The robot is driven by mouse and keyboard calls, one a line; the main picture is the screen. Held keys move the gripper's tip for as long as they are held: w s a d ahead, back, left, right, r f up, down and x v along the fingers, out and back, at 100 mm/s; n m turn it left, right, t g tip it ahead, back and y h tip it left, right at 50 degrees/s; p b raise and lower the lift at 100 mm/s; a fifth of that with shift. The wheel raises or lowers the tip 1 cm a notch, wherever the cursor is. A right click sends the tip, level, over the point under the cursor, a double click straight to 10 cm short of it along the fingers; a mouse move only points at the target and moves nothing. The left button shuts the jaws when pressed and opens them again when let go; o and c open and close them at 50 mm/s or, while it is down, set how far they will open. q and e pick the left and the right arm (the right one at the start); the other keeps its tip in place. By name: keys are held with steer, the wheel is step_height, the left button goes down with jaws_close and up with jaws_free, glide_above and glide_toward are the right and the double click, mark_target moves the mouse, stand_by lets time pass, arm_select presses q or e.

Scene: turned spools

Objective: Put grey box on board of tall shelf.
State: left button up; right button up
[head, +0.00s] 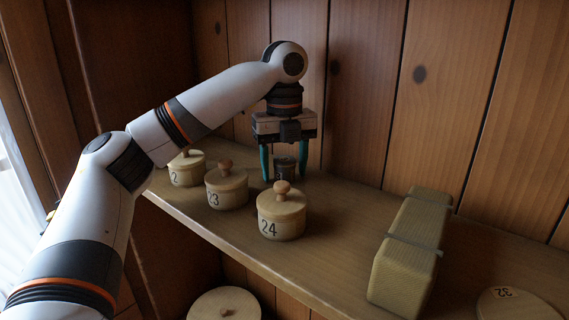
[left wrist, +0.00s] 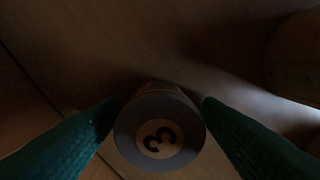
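The grey box (head: 285,171) is a small dark round box, upright at the back of the wooden shelf board (head: 330,235), and it appears to rest on it. Its round grey top with a "3" label shows in the left wrist view (left wrist: 160,130). My left gripper (head: 285,178) points straight down with its teal fingers on either side of the box. In the head view a narrow gap shows between each finger and the box. The fingers also show in the left wrist view (left wrist: 160,108). The box's underside is hidden. My right gripper is in neither view.
Pale wooden lidded pots stand to the left and in front: one (head: 186,170), pot 23 (head: 227,190) and pot 24 (head: 281,218). A long block (head: 410,250) lies at the right. The board between is clear.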

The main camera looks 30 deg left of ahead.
mark_target(285, 159)
arm_select(q)
steer(key=shift+r, duration=3.9)
steer(key=shift+f, duration=0.1)
